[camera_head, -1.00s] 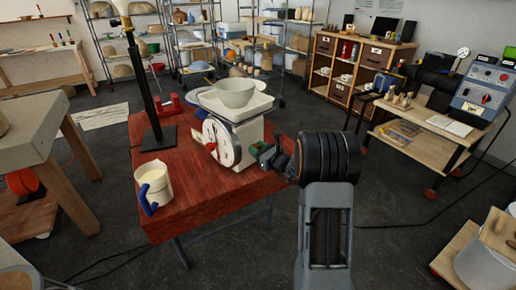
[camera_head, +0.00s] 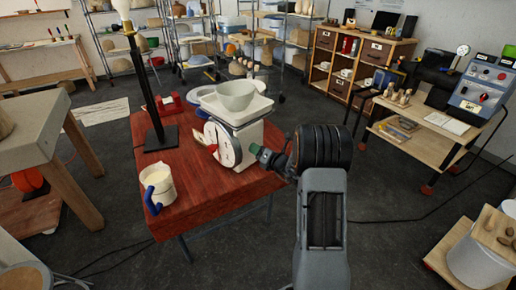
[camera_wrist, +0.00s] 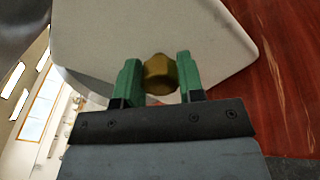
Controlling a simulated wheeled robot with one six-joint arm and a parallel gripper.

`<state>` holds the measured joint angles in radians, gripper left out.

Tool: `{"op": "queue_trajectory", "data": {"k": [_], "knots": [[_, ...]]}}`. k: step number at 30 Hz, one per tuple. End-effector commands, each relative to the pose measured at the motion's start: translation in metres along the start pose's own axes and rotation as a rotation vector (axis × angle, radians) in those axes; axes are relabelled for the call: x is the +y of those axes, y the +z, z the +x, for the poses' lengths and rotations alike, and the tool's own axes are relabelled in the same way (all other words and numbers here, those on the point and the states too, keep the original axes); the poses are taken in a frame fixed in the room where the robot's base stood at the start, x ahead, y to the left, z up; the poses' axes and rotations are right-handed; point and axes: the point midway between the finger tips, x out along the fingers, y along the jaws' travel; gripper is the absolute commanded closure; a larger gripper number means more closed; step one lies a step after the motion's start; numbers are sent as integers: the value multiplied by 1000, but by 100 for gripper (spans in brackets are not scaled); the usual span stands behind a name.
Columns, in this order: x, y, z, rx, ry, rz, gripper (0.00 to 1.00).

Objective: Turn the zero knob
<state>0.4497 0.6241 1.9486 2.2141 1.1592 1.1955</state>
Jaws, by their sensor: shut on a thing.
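The scale (camera_head: 240,140) stands on the red table, with its round white dial (camera_head: 219,144) on the left face and a bowl (camera_head: 236,96) on its top pan. The zero knob (camera_wrist: 160,74) is a small brass-coloured knob on the scale's pale side, seen in the wrist view. My gripper (camera_wrist: 158,78) has its two green fingers on either side of the knob and is shut on it. In the head view my gripper (camera_head: 258,152) reaches the scale's right side from the right, and its fingers hide the knob there.
The red table (camera_head: 190,200) also bears a white jug with a blue handle (camera_head: 156,186), a black lamp stand (camera_head: 150,100) and a red item (camera_head: 168,105) behind. The table's right edge lies below my arm.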

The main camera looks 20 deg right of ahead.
Motion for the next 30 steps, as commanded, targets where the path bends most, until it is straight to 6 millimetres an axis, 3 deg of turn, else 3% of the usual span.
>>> {"op": "queue_trajectory", "data": {"k": [23, 24, 30], "knots": [[0, 0, 0, 1, 2, 95, 88], [0, 0, 0, 1, 2, 95, 63], [0, 0, 0, 2, 3, 95, 44]]}}
